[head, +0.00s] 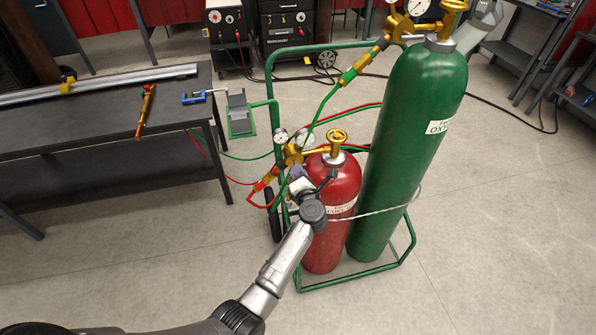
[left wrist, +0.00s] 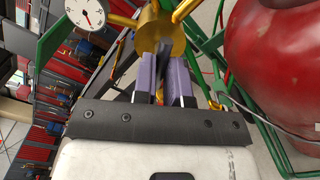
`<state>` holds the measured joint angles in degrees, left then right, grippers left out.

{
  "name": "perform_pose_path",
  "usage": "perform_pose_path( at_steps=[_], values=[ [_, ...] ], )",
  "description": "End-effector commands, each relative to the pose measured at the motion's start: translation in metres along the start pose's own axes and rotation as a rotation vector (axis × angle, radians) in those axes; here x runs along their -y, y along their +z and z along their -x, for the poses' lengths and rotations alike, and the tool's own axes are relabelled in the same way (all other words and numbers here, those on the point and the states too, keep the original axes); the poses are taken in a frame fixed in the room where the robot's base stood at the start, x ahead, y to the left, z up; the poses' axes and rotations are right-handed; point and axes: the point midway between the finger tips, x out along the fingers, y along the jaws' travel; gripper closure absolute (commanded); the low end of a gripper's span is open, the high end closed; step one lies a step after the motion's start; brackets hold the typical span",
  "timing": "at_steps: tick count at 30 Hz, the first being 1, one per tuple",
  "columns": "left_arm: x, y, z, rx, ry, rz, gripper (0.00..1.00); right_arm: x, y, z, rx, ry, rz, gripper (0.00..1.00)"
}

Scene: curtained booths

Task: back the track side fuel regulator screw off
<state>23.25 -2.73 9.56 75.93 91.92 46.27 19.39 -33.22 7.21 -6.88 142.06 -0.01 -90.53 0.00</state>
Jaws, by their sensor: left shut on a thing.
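The red fuel cylinder (head: 334,185) stands in a green cart, with a brass regulator (head: 293,154) and two gauges at its top. My left gripper (head: 298,180) is at the front of this regulator. In the left wrist view the purple-padded fingers of my left gripper (left wrist: 162,80) are shut on a dark adjusting screw (left wrist: 161,58), just below the round brass regulator body (left wrist: 160,36). The pads hide much of the screw. One gauge (left wrist: 86,14) shows at upper left. My right gripper is not seen.
A tall green oxygen cylinder (head: 410,145) with its own regulator stands close right of the fuel cylinder. Red and green hoses (head: 262,157) run left near the regulator. A dark workbench (head: 100,120) stands at left. The floor in front is clear.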

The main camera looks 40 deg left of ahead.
Motion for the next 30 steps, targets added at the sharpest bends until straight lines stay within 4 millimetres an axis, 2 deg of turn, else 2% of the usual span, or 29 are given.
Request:
perform_pose_path(
  at_steps=[9,19,20,28,30],
  values=[
    [0.003,-0.002,0.000,0.000,0.000,0.266,1.00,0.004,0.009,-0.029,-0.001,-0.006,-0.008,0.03],
    [0.001,0.000,0.000,0.001,-0.001,0.312,1.00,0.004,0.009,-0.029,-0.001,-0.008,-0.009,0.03],
    [0.001,0.000,0.000,0.001,-0.001,0.312,0.86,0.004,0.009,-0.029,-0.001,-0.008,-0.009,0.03],
    [0.000,0.000,0.000,0.001,0.000,0.310,0.61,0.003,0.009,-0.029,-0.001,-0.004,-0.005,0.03],
    [0.000,0.000,0.000,0.000,0.000,0.310,0.58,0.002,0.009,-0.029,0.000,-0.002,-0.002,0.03]
  ],
)
